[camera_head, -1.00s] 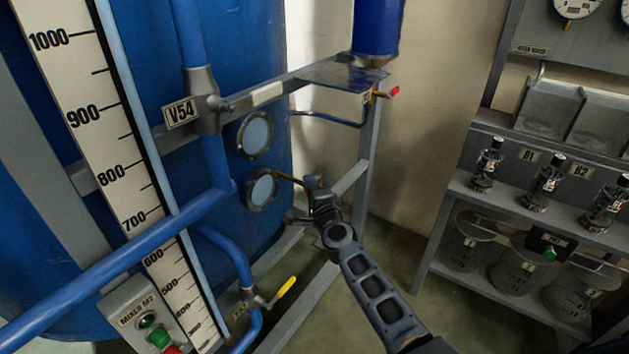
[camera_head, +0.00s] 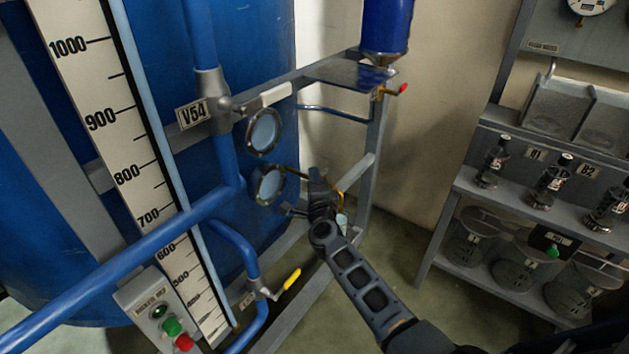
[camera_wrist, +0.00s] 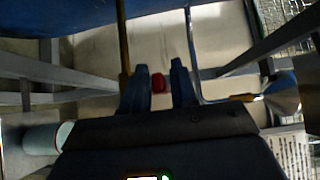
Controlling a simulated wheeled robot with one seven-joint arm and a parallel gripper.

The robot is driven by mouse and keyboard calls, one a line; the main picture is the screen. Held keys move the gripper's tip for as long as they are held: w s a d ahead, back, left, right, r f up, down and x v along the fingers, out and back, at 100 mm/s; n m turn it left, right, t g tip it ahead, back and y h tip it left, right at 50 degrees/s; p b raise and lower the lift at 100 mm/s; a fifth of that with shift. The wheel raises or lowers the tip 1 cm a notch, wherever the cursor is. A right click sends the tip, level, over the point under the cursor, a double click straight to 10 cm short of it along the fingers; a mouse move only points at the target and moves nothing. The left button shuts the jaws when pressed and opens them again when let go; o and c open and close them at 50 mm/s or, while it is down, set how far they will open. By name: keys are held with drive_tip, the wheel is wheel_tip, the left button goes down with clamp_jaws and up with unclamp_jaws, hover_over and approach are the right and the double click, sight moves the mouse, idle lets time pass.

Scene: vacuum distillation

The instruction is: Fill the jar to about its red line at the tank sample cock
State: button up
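My gripper (camera_head: 318,178) is beside the blue tank (camera_head: 235,60), right of the lower sight glass (camera_head: 270,185). In the wrist view, its two fingers (camera_wrist: 160,84) are apart. A small red piece (camera_wrist: 158,83), perhaps the cock's handle, shows in the gap between them, with space on both sides; I cannot tell how deep it sits. A pale cylinder (camera_wrist: 45,138), perhaps the jar, lies at the wrist view's left.
A grey frame (camera_head: 372,150) stands right of the gripper and carries a red-handled valve (camera_head: 397,89) under a blue vessel (camera_head: 386,25). A yellow-handled valve (camera_head: 288,282) is at lower left. A shelf rack (camera_head: 470,190) with bottles stands at right. Bare floor lies between.

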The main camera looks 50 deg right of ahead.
drive_tip(key=shift+o, duration=0.7)
drive_tip(key=shift+s, duration=0.1)
drive_tip(key=p+v, duration=0.1)
drive_tip(key=v, duration=0.6)
drive_tip(key=shift+s+a, duration=0.25)
drive_tip(key=shift+a, duration=0.05)
